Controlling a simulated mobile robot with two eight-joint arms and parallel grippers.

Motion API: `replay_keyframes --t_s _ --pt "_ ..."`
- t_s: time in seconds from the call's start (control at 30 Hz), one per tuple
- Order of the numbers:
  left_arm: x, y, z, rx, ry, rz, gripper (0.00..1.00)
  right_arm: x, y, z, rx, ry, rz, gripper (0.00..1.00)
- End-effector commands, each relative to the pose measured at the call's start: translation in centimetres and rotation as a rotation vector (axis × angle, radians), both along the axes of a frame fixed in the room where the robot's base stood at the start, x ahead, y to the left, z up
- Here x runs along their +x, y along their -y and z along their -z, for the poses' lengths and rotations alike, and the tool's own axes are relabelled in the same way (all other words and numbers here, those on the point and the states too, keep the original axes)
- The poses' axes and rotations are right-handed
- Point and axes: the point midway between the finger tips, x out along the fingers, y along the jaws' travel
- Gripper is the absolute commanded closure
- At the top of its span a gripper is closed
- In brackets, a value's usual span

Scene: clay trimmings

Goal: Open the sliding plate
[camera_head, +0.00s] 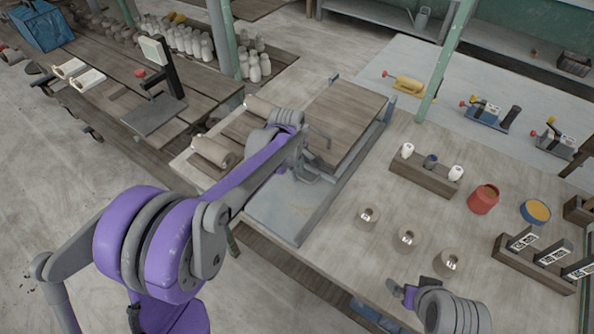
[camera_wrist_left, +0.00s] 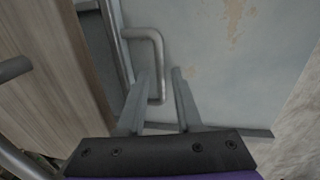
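A wooden panel (camera_head: 345,110) and a pale blue-grey plate (camera_head: 275,212) lie in one railed frame on the table. In the left wrist view the worn pale plate (camera_wrist_left: 235,60) carries a grey U-shaped handle (camera_wrist_left: 158,62), and the wood (camera_wrist_left: 45,70) is at the left. My left gripper (camera_head: 312,172) is over the plate near the wood's front edge. In the wrist view its fingers (camera_wrist_left: 162,90) are apart, with the handle's bar showing between them; contact cannot be told. My right gripper (camera_head: 402,293) is low over the table's front; its finger gap is unclear.
Clay rolls (camera_head: 213,152) lie left of the frame. To the right are small clay pots (camera_head: 408,236), a wooden rack with white bottles (camera_head: 425,176), a red jar (camera_head: 483,199) and a blue bowl (camera_head: 535,211). A green post (camera_head: 446,62) rises behind.

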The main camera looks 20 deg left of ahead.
Motion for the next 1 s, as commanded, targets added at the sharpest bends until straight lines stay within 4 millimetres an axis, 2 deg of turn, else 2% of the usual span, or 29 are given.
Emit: replay_keyframes --t_s 0.03,0.17,1.0 --pt "0.0 0.0 -0.01 0.0 0.0 0.0 0.77 0.0 0.0 0.0 0.0 0.0 0.0 0.0" --pt "-0.01 -0.01 -0.02 0.0 0.0 0.0 1.0 0.0 0.0 0.0 0.0 0.0 0.0 0.0" --pt "0.01 -0.02 -0.04 0.0 0.0 0.0 1.0 0.0 0.0 0.0 0.0 0.0 0.0 0.0"
